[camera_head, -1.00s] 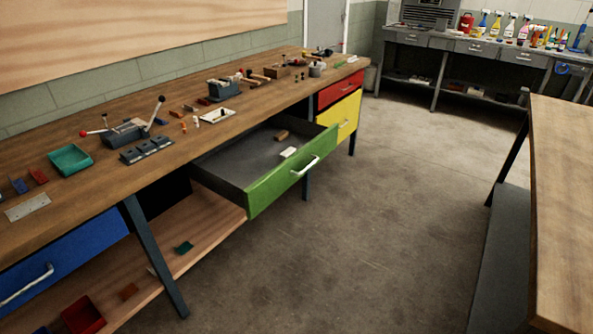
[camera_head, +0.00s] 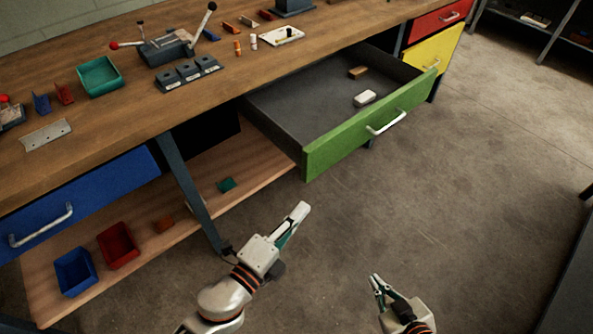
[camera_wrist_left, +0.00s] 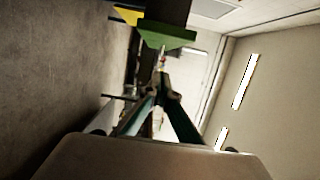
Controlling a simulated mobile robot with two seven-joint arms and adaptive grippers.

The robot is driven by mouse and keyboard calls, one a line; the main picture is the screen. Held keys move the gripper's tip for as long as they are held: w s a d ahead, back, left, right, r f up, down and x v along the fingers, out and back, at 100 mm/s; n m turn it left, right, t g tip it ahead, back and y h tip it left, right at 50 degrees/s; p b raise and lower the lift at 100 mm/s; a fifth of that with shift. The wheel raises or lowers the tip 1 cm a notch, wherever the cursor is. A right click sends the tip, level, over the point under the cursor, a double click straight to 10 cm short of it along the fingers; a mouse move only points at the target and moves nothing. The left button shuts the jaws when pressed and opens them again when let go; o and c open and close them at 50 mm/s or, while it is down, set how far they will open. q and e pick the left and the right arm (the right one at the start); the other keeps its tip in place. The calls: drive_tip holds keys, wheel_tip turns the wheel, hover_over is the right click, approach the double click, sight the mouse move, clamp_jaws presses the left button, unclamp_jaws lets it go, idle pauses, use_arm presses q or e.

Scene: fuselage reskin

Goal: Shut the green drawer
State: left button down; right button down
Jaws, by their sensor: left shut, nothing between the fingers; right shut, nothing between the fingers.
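The green drawer (camera_head: 350,146) stands pulled out from under the workbench, with a white bar handle (camera_head: 386,123) on its front. A brown block (camera_head: 358,72) and a white block (camera_head: 365,98) lie inside it. My left gripper (camera_head: 302,209) is shut and empty, in front of and below the drawer's near front corner, apart from it. My right gripper (camera_head: 376,279) is shut and empty, lower and further right, over the floor. In the left wrist view the shut fingers (camera_wrist_left: 161,75) point toward the green drawer front (camera_wrist_left: 166,36).
The blue drawer (camera_head: 80,198) at left and the red drawer (camera_head: 440,18) and yellow drawer (camera_head: 434,55) at right are shut. A bench leg (camera_head: 190,190) and a lower shelf with a red bin (camera_head: 118,245) and blue bin (camera_head: 75,271) are left.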

sight(311, 175)
use_arm(q)
drive_tip(key=shift+w+d, duration=0.6)
drive_tip(key=shift+w, duration=1.2)
drive_tip(key=shift+w+d, duration=0.65)
drive_tip(key=shift+w, duration=1.1)
drive_tip(key=shift+w+d, duration=0.6)
drive_tip(key=shift+w, duration=1.2)
use_arm(e)
drive_tip(key=shift+s+r, duration=0.15)
drive_tip(key=shift+s, duration=0.05)
use_arm(q)
drive_tip(key=shift+a, duration=0.1)
